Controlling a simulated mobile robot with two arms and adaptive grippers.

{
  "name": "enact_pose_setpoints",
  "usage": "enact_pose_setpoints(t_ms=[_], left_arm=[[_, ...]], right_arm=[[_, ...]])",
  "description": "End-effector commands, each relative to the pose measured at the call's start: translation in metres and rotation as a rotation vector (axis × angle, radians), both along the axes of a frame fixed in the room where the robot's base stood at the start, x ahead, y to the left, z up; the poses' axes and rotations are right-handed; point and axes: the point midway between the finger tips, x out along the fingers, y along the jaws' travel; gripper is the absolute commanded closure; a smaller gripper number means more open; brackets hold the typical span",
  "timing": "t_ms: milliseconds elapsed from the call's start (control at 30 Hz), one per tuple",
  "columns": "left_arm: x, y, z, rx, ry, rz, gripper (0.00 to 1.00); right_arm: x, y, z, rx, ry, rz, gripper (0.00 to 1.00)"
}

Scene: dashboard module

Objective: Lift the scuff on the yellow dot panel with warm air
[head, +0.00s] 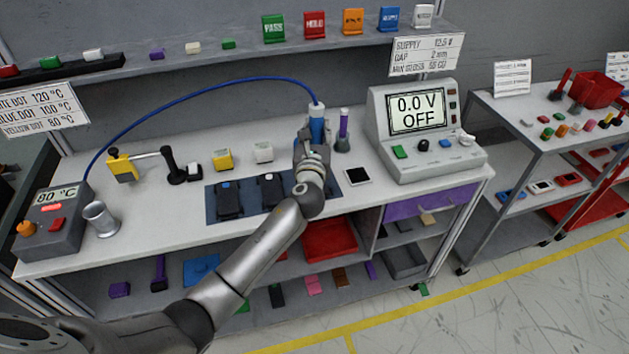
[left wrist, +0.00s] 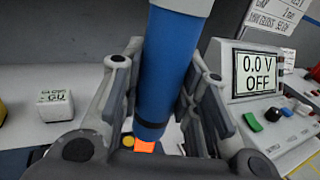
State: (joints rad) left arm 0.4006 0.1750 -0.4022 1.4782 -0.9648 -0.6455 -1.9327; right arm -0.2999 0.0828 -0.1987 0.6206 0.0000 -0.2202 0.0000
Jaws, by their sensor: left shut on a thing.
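My left gripper (head: 312,150) is shut on the blue hot-air handpiece (head: 317,124), which stands about upright over the right part of the dark mat (head: 212,207). In the left wrist view the blue handpiece (left wrist: 165,75) sits between the fingers, and an orange glowing patch (left wrist: 143,146) shows below its lower end. Two dark panels lie on the mat, one with a blue dot (head: 228,202) and one with a pale dot (head: 270,189).
A blue hose (head: 215,82) arches from the heater station (head: 52,222), reading 80 °C, to the handpiece. A metal cup (head: 101,220) stands beside it. The supply box (head: 425,130) reads 0.0 V OFF. A purple tool in a holder (head: 343,135) stands close right of my gripper.

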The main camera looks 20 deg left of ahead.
Motion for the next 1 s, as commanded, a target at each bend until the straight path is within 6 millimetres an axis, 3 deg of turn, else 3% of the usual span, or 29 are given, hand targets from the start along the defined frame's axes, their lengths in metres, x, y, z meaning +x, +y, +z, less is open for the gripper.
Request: enact_pose_setpoints(t_ms=[1000], left_arm=[[0.027,0.018,0.003,0.001,-0.004,0.0,0.94]], right_arm=[[-0.001,0.005,-0.003,0.006,0.001,0.0,0.6]])
